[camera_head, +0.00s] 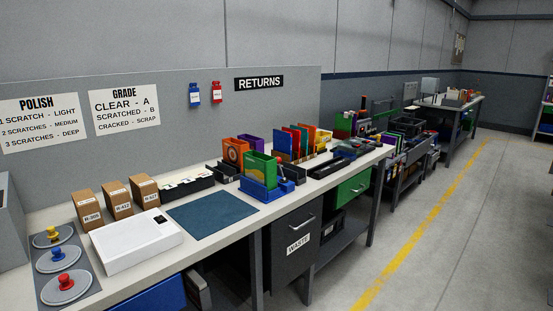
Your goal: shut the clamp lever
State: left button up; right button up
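I cannot make out a clamp lever for certain. A blue fixture (259,193) stands on the bench at the right of a dark blue-grey mat. A green case (261,167) stands upright in it. A small blue part (286,186) sits at the fixture's right side; whether it is a lever, and whether it is up or down, is too small to tell. Neither of my grippers is in view.
The bench (330,182) also holds the mat (212,214), a white flat box (135,240), cardboard boxes (145,191), knobbed grey discs (65,287) and a row of coloured cases (288,140). The mat is bare. Open floor (440,230) lies at the right.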

aim_at(279, 160)
jog(key=i+l+u, duration=0.15)
jog(key=u, duration=0.35)
jog(key=i+l+u, duration=0.2)
jog(key=u, duration=0.25)
